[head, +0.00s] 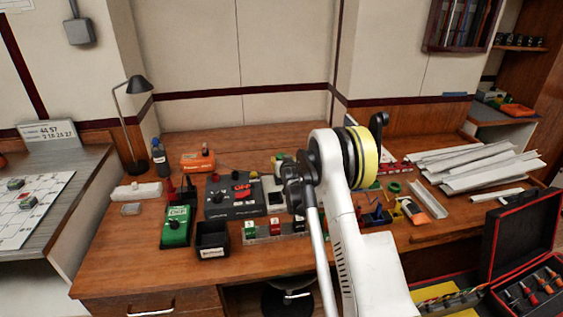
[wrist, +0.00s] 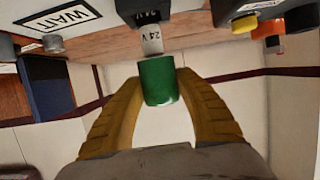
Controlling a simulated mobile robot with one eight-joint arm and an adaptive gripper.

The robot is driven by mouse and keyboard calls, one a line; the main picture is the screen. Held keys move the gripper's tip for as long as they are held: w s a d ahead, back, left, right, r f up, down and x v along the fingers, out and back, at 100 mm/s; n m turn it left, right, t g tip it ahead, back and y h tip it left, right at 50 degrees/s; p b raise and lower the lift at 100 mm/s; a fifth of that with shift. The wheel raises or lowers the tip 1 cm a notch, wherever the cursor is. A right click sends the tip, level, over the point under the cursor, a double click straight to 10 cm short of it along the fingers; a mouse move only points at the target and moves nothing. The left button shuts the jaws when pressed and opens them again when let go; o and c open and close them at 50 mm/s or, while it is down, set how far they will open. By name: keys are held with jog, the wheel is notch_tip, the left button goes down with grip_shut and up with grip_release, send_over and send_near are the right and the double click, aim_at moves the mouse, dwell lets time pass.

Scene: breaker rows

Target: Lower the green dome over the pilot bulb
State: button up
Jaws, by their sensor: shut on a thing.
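In the wrist view my gripper (wrist: 158,88) is shut on the green dome (wrist: 158,82), with one yellow-brown finger on each side of it. The pilot bulb (wrist: 152,41), a white piece marked 24V, projects from a dark holder (wrist: 147,17) right at the dome's far end. The bulb and dome look nearly in line. I cannot tell whether they touch or whether the dome's rim is around the bulb's tip. In the head view my white arm hides the gripper's fingers and most of what is near them.
A dark control box (head: 222,207) with knobs, a green meter (head: 175,232) and a black bin (head: 212,241) stand left of my arm. A strip of coloured blocks (head: 275,230) lies in front. White trunking lengths (head: 475,170) fill the right.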

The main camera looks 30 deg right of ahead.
jog(key=shift+f, duration=0.15)
jog(key=shift+f+b, duration=0.35)
jog(key=shift+b, duration=0.05)
jog(key=shift+f+b, duration=0.65)
jog(key=shift+f, duration=0.15)
dwell(0.3)
jog(key=shift+f+b, duration=0.3)
jog(key=shift+f, duration=0.05)
jog(key=shift+f+b, duration=0.75)
jog(key=shift+f, duration=0.1)
dwell(0.3)
jog(key=o, duration=1)
jog(key=shift+s, duration=0.1)
